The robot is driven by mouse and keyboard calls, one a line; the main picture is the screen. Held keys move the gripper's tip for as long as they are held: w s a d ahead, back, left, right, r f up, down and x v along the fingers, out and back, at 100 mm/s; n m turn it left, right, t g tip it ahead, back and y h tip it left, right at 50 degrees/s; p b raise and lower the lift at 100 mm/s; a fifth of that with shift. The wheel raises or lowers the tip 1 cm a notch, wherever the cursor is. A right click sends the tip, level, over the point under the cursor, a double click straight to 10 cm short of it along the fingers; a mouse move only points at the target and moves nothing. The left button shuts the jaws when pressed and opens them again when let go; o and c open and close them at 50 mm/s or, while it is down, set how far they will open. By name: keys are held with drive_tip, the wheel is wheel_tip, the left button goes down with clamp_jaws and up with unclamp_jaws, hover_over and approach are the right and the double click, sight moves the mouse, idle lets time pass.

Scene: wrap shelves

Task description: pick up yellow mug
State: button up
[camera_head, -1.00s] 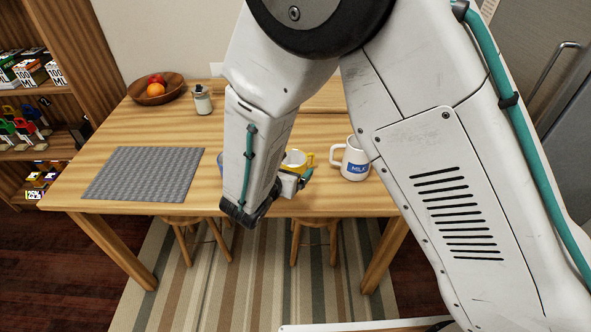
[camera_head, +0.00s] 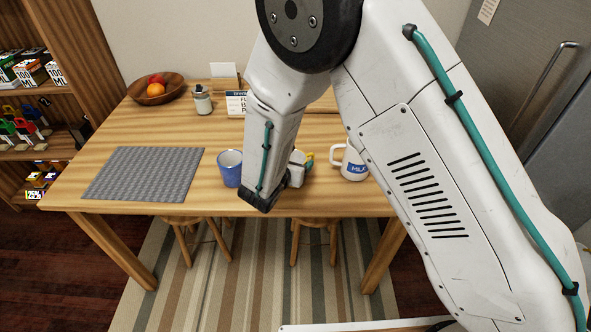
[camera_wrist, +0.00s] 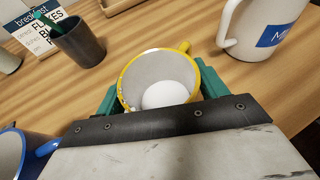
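The yellow mug (camera_wrist: 129,72) has a yellow rim and handle and a pale inside; a white round patch shows in its bottom. In the wrist view my gripper (camera_wrist: 159,84) has one green finger on each side of the mug, spread wide. The mug's near side is hidden by the gripper body, and I see no clear grip on it. In the head view only a bit of the yellow mug (camera_head: 309,157) shows behind my gripper (camera_head: 302,168), over the table's front part.
A blue mug (camera_head: 230,172) stands left of my gripper; a white lettered mug (camera_head: 355,164) stands to the right. A dark cup (camera_wrist: 78,46) and a breakfast sign (camera_wrist: 32,27) are farther back. A grey mat (camera_head: 143,174) lies on the left of the table (camera_head: 180,123).

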drive_tip(key=c, duration=0.7)
drive_tip(key=shift+r, duration=0.25)
drive_tip(key=shift+r, duration=1.05)
drive_tip(key=shift+s+a+r, duration=0.4)
drive_tip(key=shift+s+a, duration=0.15)
drive_tip(key=shift+s, duration=2.05)
drive_tip(key=shift+s+a+r, duration=0.4)
drive_tip(key=shift+s+a, duration=0.2)
drive_tip(key=shift+s, duration=1.95)
drive_tip(key=shift+s+a+r, duration=0.4)
drive_tip(key=shift+s+a, duration=0.15)
drive_tip(key=shift+s, duration=2.05)
